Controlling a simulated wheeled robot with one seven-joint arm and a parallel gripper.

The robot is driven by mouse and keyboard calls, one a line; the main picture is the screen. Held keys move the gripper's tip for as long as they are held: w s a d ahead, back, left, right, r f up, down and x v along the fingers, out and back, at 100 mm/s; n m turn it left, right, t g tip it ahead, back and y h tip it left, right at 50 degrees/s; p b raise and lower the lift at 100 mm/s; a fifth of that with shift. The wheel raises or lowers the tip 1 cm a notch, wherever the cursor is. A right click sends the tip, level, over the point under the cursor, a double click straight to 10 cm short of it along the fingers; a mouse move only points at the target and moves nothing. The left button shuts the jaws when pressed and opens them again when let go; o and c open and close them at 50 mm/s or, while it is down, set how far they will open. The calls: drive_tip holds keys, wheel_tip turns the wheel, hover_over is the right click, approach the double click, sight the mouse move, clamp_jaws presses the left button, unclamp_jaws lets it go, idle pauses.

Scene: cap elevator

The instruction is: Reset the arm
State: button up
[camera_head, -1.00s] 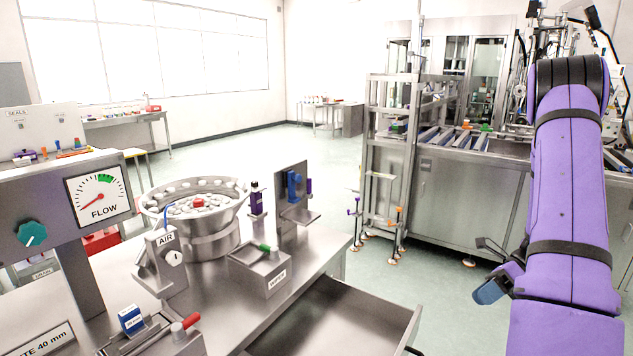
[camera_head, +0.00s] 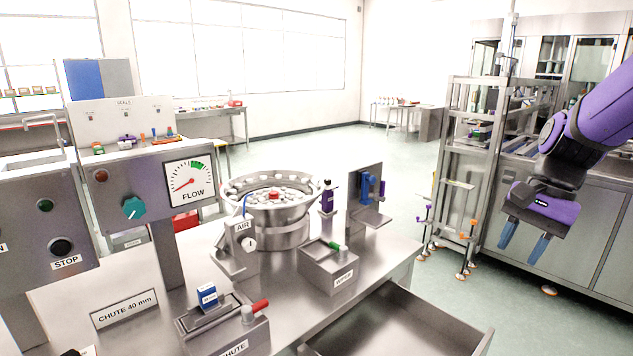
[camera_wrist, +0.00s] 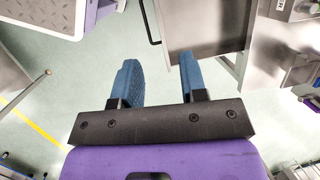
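My gripper (camera_head: 524,243) hangs at the right of the head view, with its two blue fingers pointing down. It is clear of the workbench, in front of the large steel machine. In the wrist view my gripper (camera_wrist: 158,82) shows its two blue fingers well apart with nothing between them. It is open and empty. Beyond the fingertips lie the pale floor and an edge of the open drawer.
The steel workbench (camera_head: 225,322) carries a feeder bowl (camera_head: 270,207), an air regulator (camera_head: 238,245), a small box with a green handle (camera_head: 328,265) and a chute with a red handle (camera_head: 224,325). An open drawer (camera_head: 395,325) sticks out at the front.

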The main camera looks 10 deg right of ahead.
drive_tip(key=s+a+r+n+t+h, duration=0.3)
drive_tip(key=s+a+r+n+t, duration=0.2)
drive_tip(key=s+a+r+n, duration=0.2)
drive_tip(key=s+a+n, duration=0.2)
drive_tip(key=n, duration=0.2)
drive_tip(key=shift+r+t, duration=0.3)
drive_tip(key=shift+t, duration=0.1)
